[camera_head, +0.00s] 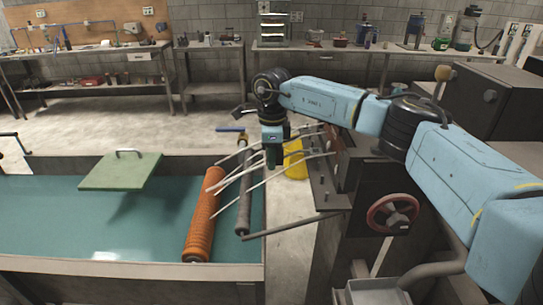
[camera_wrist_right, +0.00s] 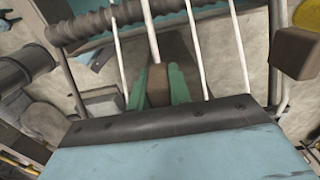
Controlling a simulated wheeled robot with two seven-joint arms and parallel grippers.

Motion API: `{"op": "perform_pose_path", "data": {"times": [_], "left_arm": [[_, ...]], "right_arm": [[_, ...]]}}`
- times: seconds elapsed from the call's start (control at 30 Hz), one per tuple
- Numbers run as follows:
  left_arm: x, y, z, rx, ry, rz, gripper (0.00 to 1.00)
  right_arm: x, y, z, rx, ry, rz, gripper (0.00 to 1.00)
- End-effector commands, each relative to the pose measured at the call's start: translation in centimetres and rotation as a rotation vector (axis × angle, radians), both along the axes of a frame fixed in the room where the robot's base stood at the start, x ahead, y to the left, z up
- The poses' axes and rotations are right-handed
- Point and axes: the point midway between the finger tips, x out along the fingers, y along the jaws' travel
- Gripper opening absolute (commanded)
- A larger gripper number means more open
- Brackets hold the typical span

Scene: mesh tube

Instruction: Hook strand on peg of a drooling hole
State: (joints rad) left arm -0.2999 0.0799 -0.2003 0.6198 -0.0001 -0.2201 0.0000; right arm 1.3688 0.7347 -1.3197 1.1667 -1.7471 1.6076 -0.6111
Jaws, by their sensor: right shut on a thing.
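Several white strands (camera_head: 240,190) run from the dark machine face (camera_head: 345,160) on the right out over the tank edge. Some reach the orange ribbed mesh tube (camera_head: 205,215). My right gripper (camera_head: 273,158) points down among the strands, left of the machine. In the right wrist view its green fingers (camera_wrist_right: 158,88) are shut on one white strand (camera_wrist_right: 151,30), with a brown block (camera_wrist_right: 158,86) showing between them. Small upright pegs (camera_head: 324,183) stand on the machine's ledge. The drooling hole cannot be made out. My left gripper is not in view.
A grey roller (camera_head: 243,200) lies along the edge of the water-filled tank (camera_head: 110,262). A green board (camera_head: 121,171) with a handle is over the tank. A red handwheel (camera_head: 392,213) is on the machine. A yellow object (camera_head: 295,165) is on the floor behind the strands.

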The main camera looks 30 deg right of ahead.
Motion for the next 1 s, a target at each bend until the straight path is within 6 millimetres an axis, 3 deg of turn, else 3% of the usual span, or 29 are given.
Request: {"op": "perform_pose_path", "data": {"times": [1.0], "left_arm": [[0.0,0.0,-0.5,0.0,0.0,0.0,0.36]], "right_arm": [[0.0,0.0,-1.2,0.0,0.0,0.0,0.0]]}}
